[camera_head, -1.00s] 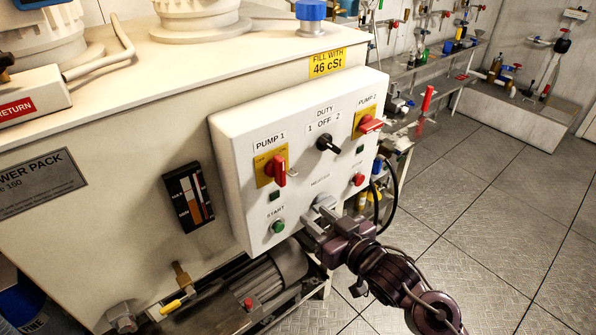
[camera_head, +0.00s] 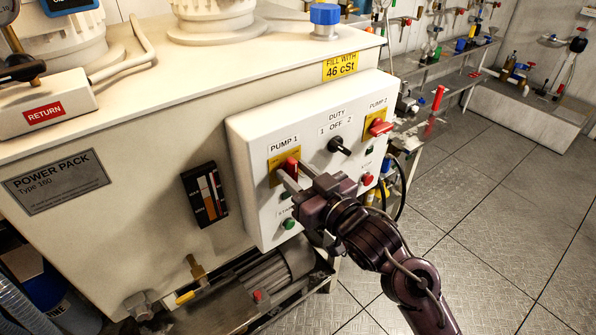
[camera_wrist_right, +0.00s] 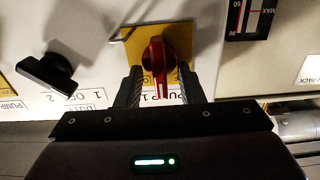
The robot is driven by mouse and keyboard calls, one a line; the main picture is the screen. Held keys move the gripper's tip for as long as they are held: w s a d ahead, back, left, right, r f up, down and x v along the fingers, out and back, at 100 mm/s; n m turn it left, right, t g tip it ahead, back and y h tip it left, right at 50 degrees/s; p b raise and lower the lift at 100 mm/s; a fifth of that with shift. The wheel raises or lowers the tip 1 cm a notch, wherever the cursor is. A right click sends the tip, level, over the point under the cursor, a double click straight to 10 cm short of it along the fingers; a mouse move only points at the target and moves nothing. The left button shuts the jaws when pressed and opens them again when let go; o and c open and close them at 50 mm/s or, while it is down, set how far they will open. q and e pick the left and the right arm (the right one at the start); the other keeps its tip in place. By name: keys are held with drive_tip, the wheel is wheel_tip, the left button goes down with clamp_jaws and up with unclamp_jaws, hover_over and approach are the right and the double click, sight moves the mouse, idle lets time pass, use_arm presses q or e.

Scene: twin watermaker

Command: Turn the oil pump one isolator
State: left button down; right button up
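The pump one isolator is a red rotary handle (camera_head: 291,164) on a yellow plate, under the PUMP 1 label on the white control box (camera_head: 250,190). In the right wrist view the handle (camera_wrist_right: 157,62) lies between the two fingers of my right gripper (camera_wrist_right: 159,72). The gripper is open, with a gap on each side of the handle. In the head view my right gripper (camera_head: 297,176) is at the isolator and hides its lower part. My left gripper is not in view.
The black duty switch (camera_head: 338,146) and the red pump two isolator (camera_head: 379,127) are to the right on the same box. A green start button (camera_head: 289,224) is below. The oil gauge (camera_head: 205,195) is on the tank left of the box.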

clamp_jaws()
idle(0.4)
drive_tip(key=n+b, duration=0.1)
drive_tip(key=n, duration=0.3)
drive_tip(key=shift+s+a+f, duration=0.1)
drive_tip(key=n+b, duration=0.1)
drive_tip(key=n, duration=0.2)
drive_tip(key=shift+a+f+n+b, duration=0.1)
drive_tip(key=shift+n+b, duration=0.2)
drive_tip(key=shift+b, duration=0.1)
drive_tip(key=shift+s+a+f+n+b, duration=0.1)
drive_tip(key=shift+f+n+b, duration=0.05)
drive_tip(key=shift+n+b, duration=2.1)
drive_tip(key=shift+s+a+f+n+b, duration=0.15)
drive_tip(key=shift+n+b, duration=1.35)
drive_tip(key=shift+n, duration=1.45)
drive_tip(key=shift+w+d, duration=0.1)
